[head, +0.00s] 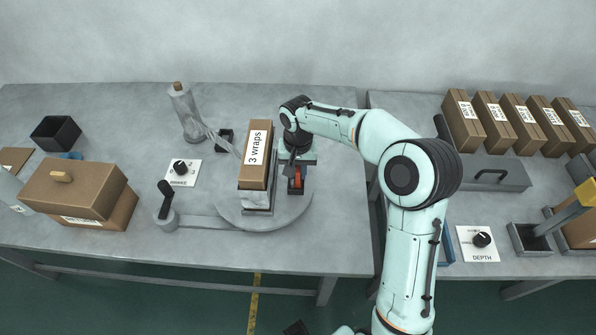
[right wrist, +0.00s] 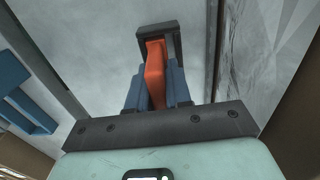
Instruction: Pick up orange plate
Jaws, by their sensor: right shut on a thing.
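The orange plate (head: 298,178) is a small narrow piece in a dark holder beside the turntable. In the right wrist view the orange plate (right wrist: 155,72) stands between the blue fingers, with a dark frame around its far end. My right gripper (head: 297,170) points down there and is shut on the plate. The plate's lower part is hidden in the head view. A dark part of what may be my left gripper (head: 296,328) shows at the bottom edge, too cut off to read.
A box labelled "3 wraps" (head: 256,155) stands on the round turntable (head: 232,207), close left of my right gripper. A brown carton (head: 75,188) sits at the left. Several labelled boxes (head: 500,125) line the right table. A gap separates the tables.

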